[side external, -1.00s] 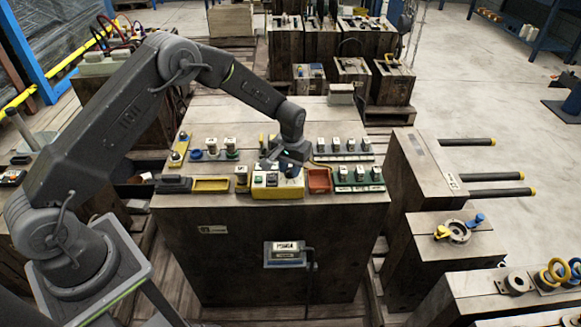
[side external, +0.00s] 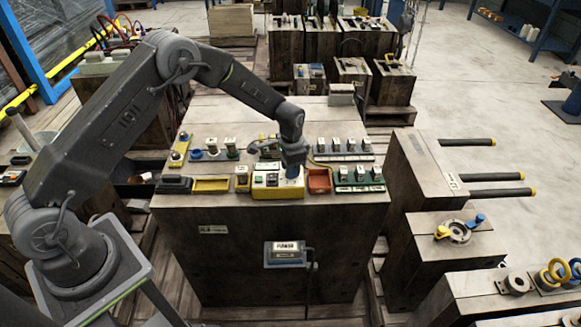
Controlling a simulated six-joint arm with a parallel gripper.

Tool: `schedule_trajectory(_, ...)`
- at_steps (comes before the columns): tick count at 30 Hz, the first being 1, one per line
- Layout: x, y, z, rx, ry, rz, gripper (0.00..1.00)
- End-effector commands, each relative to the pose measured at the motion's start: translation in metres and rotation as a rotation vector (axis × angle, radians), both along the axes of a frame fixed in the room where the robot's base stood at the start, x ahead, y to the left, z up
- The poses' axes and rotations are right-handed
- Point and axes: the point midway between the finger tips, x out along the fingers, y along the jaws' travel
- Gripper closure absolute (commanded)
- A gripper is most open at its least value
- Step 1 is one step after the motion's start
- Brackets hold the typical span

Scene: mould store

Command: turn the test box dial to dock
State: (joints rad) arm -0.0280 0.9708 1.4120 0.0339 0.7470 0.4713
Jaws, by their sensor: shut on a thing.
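The test box (side external: 265,191) is a yellow box with a pale top and small dark and red controls. It sits near the front edge of the wooden block. My gripper (side external: 291,172) points down over the right part of the box top. It is shut on the dial, which shows only as a bluish patch under the jaws. The dial's pointer and its markings are hidden or too small to read.
A red tray (side external: 319,181) lies just right of the box, and a yellow tray (side external: 211,185) lies to the left. A green rack (side external: 359,187) with several small blocks stands at the right. A grey handset (side external: 266,147) lies behind the box. Bare wood shows at the back of the block top.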

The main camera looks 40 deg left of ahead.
Motion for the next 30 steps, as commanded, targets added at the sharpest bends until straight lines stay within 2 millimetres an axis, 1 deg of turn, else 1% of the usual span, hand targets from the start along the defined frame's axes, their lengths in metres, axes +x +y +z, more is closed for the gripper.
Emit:
schedule_trajectory(7, 0.0004, 0.0, -0.0002, 0.0, -0.002, -0.037, 0.94)
schedule_trajectory(18, 0.0004, -0.0001, -0.0002, 0.0, -0.002, -0.039, 0.94)
schedule_trajectory(19, 0.0004, -0.0001, -0.0002, 0.0, -0.002, -0.039, 0.68)
schedule_trajectory(26, 0.0002, -0.0001, -0.0002, 0.0, -0.001, -0.038, 0.46)
schedule_trajectory(30, 0.0002, -0.0001, -0.0001, 0.0, -0.001, -0.038, 0.45)
